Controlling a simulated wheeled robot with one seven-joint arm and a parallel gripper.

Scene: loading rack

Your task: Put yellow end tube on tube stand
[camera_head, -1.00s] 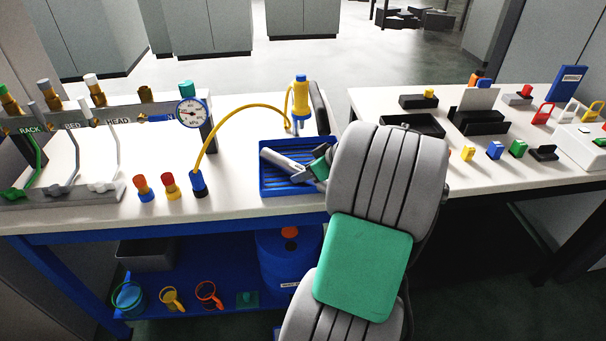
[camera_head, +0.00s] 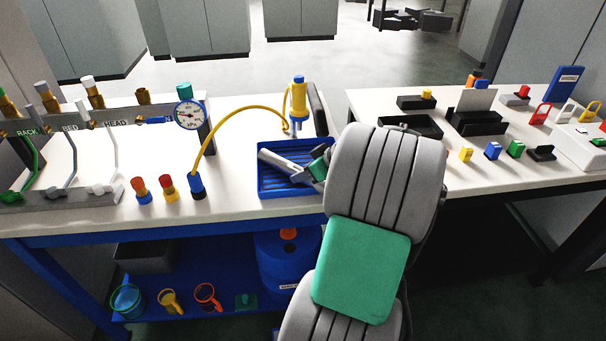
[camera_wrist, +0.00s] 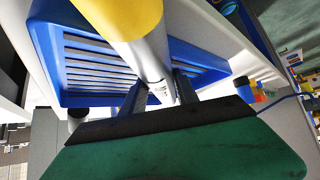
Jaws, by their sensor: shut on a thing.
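My gripper (camera_wrist: 160,95) is shut on a silver tube (camera_wrist: 151,58) with a yellow end (camera_wrist: 124,14). In the wrist view the yellow end is close to the camera at the top, and the silver part runs down between the two dark fingers. Behind it is a blue slatted tray (camera_wrist: 80,98). In the head view the silver tube (camera_head: 283,164) slants over the blue tray (camera_head: 262,190); I cannot tell whether it touches the slats. The yellow end is not seen there, and my arm covers much of my gripper (camera_head: 319,168). I cannot pick out a separate tube stand for certain.
A yellow upright tool (camera_head: 299,99) with a yellow hose stands behind the tray. Small blue-based pieces (camera_head: 142,191) and a gauge (camera_head: 190,115) are to the left. The right table (camera_head: 470,185) carries black trays and coloured blocks. White tabletop (camera_head: 235,130) is free behind the tray.

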